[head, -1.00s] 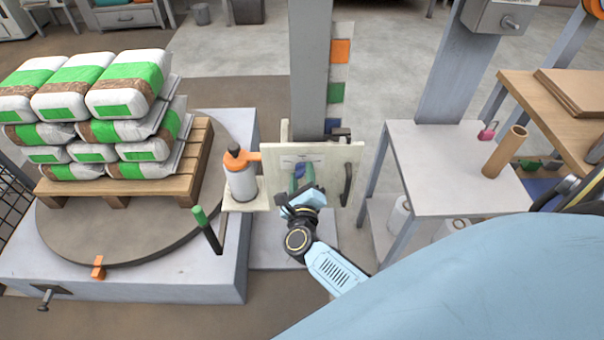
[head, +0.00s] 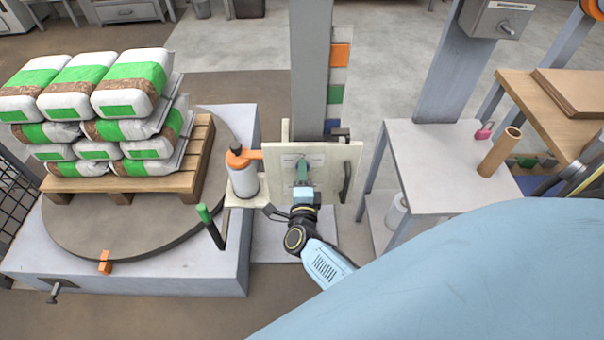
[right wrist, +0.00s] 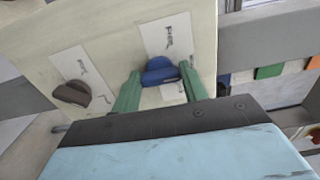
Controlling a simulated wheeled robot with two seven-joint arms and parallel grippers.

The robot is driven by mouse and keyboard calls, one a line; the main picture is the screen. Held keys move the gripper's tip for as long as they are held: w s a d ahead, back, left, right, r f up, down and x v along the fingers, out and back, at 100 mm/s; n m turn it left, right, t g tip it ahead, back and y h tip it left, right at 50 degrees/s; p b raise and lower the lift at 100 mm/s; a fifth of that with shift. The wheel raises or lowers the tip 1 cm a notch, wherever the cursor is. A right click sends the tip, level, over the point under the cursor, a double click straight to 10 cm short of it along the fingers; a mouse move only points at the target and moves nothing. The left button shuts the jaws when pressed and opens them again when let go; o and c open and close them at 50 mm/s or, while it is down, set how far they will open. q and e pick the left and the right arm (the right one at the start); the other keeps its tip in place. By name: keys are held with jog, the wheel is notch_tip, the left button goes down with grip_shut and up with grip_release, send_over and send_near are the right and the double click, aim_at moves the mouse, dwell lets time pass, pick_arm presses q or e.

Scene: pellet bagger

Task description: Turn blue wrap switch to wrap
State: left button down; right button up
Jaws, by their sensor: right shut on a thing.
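The blue wrap switch (right wrist: 160,72) is a blue knob on a cream panel (right wrist: 105,30), over a white label with a small drawing. My right gripper (right wrist: 160,84) has its green fingers on either side of the blue knob and is shut on it. In the head view my right gripper (head: 302,178) reaches the front of the cream panel (head: 335,165), and its fingers hide the knob there. A dark brown knob (right wrist: 72,93) sits on the same panel to the left, over its own label. My left gripper is not in view.
An orange-topped bottle (head: 242,175) stands on a small shelf left of the panel. A green-tipped lever (head: 207,222) rises close by. A turntable (head: 100,240) carries a pallet of bags at left. A grey table (head: 440,150) stands at right.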

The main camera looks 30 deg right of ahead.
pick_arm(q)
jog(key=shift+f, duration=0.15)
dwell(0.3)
pick_arm(e)
jog(key=o, duration=1)
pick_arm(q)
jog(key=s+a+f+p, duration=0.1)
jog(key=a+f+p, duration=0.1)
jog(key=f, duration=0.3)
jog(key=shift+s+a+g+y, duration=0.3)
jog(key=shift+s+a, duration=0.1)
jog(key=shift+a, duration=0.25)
pick_arm(e)
jog(key=v, duration=1.3)
jog(key=shift+s+a, duration=0.1)
jog(key=shift+s, duration=0.15)
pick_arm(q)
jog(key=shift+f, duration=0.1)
